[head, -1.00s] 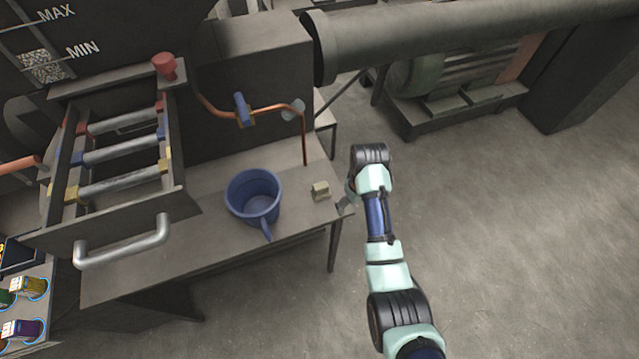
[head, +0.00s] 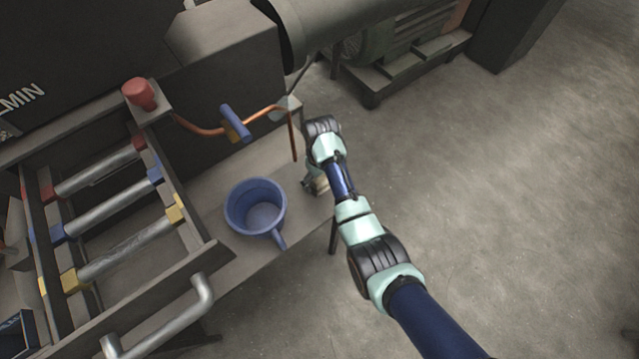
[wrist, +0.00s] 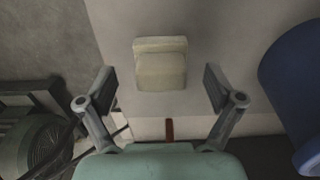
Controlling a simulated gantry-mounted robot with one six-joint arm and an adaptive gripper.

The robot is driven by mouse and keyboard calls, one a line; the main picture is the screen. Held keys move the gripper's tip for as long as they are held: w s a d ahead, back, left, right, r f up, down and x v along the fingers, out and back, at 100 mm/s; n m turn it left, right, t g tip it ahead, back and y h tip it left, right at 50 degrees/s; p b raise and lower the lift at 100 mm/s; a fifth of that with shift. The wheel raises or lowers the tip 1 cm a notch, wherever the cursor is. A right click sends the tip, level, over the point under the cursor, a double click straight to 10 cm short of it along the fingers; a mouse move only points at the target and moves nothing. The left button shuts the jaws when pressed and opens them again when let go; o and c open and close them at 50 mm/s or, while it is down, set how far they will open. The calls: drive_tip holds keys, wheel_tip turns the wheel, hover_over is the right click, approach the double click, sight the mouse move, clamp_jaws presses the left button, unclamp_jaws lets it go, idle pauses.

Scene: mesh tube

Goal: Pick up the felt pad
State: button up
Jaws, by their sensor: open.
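The felt pad (wrist: 161,64) is a small pale beige block lying on the grey table. In the wrist view it sits at the upper middle, centred between the fingers and just beyond their tips. My gripper (wrist: 160,88) is open and empty, one finger to each side of the pad, not touching it. In the head view the felt pad (head: 320,186) shows only in part at the table's right end, partly hidden by my gripper (head: 312,183) and arm.
A blue mug-like pot (head: 256,207) with a handle stands on the table (head: 205,185), left of the pad. An orange pipe with a blue valve handle (head: 235,122) runs behind. A rack of tubes (head: 110,215) is at the left. Open floor lies right.

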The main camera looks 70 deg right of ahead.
sight(320, 183)
wheel_tip(320, 183, down, 3)
drive_tip(key=shift+f+b, duration=0.2)
drive_tip(key=shift+b, duration=0.1)
drive_tip(key=c, duration=1.2)
drive_tip(key=shift+c, duration=0.2)
drive_tip(key=shift+w+r, duration=0.1)
drive_tip(key=shift+r, duration=0.05)
wheel_tip(320, 183, up, 20)
drive_tip(key=p, duration=0.9)
